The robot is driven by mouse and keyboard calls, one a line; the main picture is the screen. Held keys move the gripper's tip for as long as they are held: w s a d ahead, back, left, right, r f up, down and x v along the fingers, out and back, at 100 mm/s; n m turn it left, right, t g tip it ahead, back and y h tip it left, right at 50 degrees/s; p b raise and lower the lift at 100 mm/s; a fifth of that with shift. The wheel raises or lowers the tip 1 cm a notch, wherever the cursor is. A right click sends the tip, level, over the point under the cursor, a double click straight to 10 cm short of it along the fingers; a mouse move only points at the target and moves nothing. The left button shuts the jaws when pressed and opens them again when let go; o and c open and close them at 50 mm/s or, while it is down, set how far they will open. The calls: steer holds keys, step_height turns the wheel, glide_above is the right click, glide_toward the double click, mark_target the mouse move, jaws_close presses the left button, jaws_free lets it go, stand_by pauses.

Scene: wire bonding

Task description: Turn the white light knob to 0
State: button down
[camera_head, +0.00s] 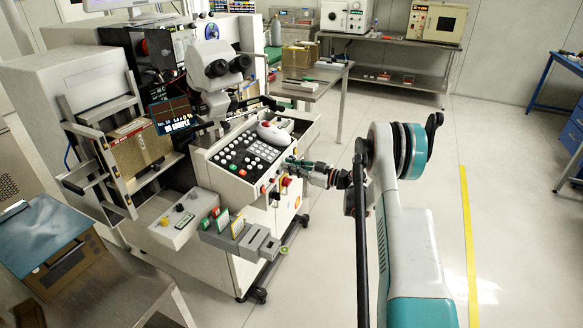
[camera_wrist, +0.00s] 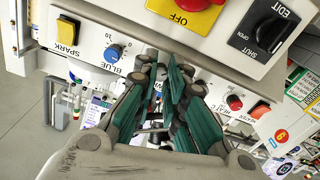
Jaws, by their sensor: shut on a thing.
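My gripper (camera_wrist: 165,75) is at the front face of the machine's console, with its teal fingers closed together between the blue light knob (camera_wrist: 114,52) and a red knob (camera_wrist: 235,102). It is shut on what appears to be the white light knob, which the fingers hide, so its pointer and scale cannot be read. In the head view my gripper (camera_head: 294,166) reaches from the right to the console's front edge, below the keypad.
Close by on the panel are a yellow SPARK switch (camera_wrist: 67,32), a yellow OFF plate (camera_wrist: 193,20) with a red button, and a black EDIT selector (camera_wrist: 268,28). The keypad console (camera_head: 250,155) lies left of my gripper. Open floor (camera_head: 510,190) is at the right.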

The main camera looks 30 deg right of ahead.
steer(key=shift+n, duration=0.3)
steer(key=c, duration=1.6)
jaws_free()
steer(key=shift+s, duration=0.1)
steer(key=v, duration=1.2)
steer(key=shift+d, duration=0.1)
